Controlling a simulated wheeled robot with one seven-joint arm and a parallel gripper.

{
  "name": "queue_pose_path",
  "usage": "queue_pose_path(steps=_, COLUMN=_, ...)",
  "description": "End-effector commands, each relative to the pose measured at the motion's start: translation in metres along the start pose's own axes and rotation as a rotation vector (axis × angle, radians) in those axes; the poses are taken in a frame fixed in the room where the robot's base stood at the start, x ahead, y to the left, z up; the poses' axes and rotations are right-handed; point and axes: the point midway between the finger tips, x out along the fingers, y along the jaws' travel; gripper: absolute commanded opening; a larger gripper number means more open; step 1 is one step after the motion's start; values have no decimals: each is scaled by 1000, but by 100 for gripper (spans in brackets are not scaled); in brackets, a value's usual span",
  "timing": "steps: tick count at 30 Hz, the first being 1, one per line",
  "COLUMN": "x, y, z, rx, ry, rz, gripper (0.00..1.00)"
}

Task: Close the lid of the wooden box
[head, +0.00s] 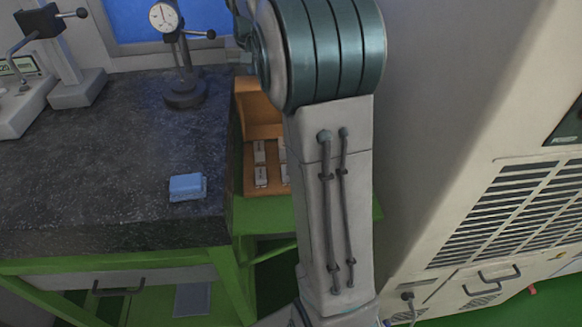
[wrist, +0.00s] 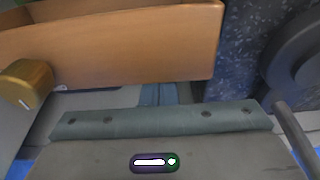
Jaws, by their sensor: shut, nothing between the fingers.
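The wooden box (head: 249,182) is orange-brown and stands beside the dark stone slab in the head view. Its lid (head: 258,108) stands raised at the back, and several small pale blocks lie inside. My arm hides the box's right part. In the wrist view a wooden panel (wrist: 110,48) of the box crosses the upper left, close to my gripper; I cannot tell whether it is lid or wall. My gripper (wrist: 163,94) shows only partly there, shut and empty, just below the panel's lower edge. Whether they touch is unclear. In the head view my gripper cannot be made out.
The dark stone slab (head: 90,160) lies left of the box, with a dial gauge stand (head: 184,95) and a blue cloth-like item (head: 187,186) on it. A large beige cabinet (head: 450,130) stands close on the right. A gold-coloured part (wrist: 26,84) shows at the wrist view's left.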

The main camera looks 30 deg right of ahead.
Motion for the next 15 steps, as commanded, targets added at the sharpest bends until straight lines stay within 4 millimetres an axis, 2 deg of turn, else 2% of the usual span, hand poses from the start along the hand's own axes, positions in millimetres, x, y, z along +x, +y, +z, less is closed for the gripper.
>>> queue_pose_path(steps=15, x=-6, y=0, z=32, rx=0, ry=-1, rz=0, gripper=0)
